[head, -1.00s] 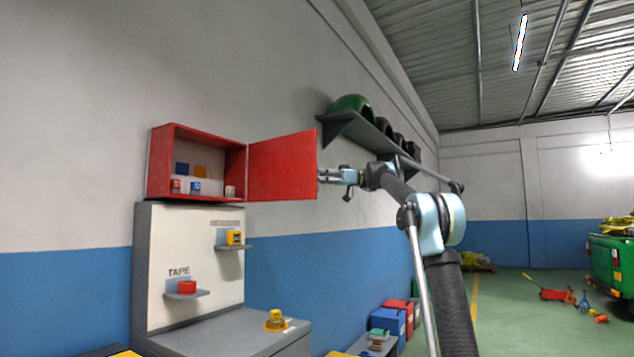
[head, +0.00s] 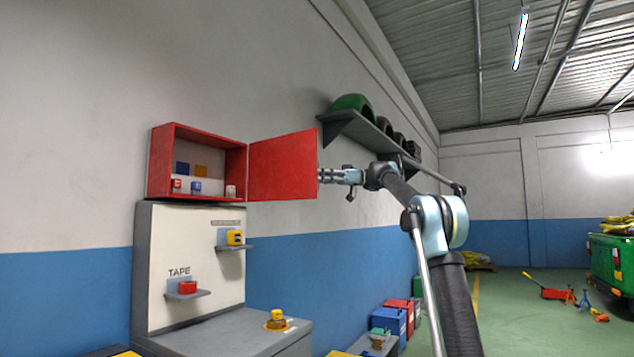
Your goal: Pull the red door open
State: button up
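The red door (head: 283,166) of the red wall cabinet (head: 197,133) stands swung wide open to the right of the cabinet. The cabinet's inside is exposed, with small jars and a blue and an orange-brown item in it. My gripper (head: 322,176) is at the door's outer right edge, with its fingers pointing left. The fingertips meet the edge in the picture, but I cannot tell whether they touch or hold it. The finger gap is too small to make out.
Below the cabinet is a grey workbench (head: 235,335) with a white back panel, a tape shelf and a yellow item (head: 277,320). A wall shelf (head: 365,135) with green and black helmet-like items is behind my arm. Coloured boxes stand on the floor below.

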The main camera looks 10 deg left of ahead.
jog(key=v, duration=1.2)
dwell(0.5)
jog(key=s+d+f+m+t+h, duration=0.35)
jog(key=s+f+m, duration=0.35)
jog(key=s+f, duration=0.5)
jog(key=s+d+f+m+t+h, duration=0.35)
jog(key=s+f+m, duration=0.35)
jog(key=s+f, duration=0.55)
jog(key=s+d+f+m+t+h, duration=0.1)
jog(key=s+d+f+m+h, duration=0.2)
jog(key=f, duration=1.1)
jog(key=s+d+f+m+t+h, duration=0.1)
jog(key=s+d+f+m+h, duration=0.2)
jog(key=s+d+f, duration=0.5)
jog(key=s+d+f+m+t+h, duration=0.1)
jog(key=s+d+f+m+h, duration=0.2)
jog(key=s+d+f, duration=0.3)
jog(key=s+f, duration=0.3)
jog(key=f, duration=0.4)
jog(key=s+f, duration=0.2)
jog(key=f, duration=0.5)
jog(key=shift+s+d+f, duration=0.3)
jog(key=shift+s+d, duration=0.05)
jog(key=shift+s, duration=0.05)
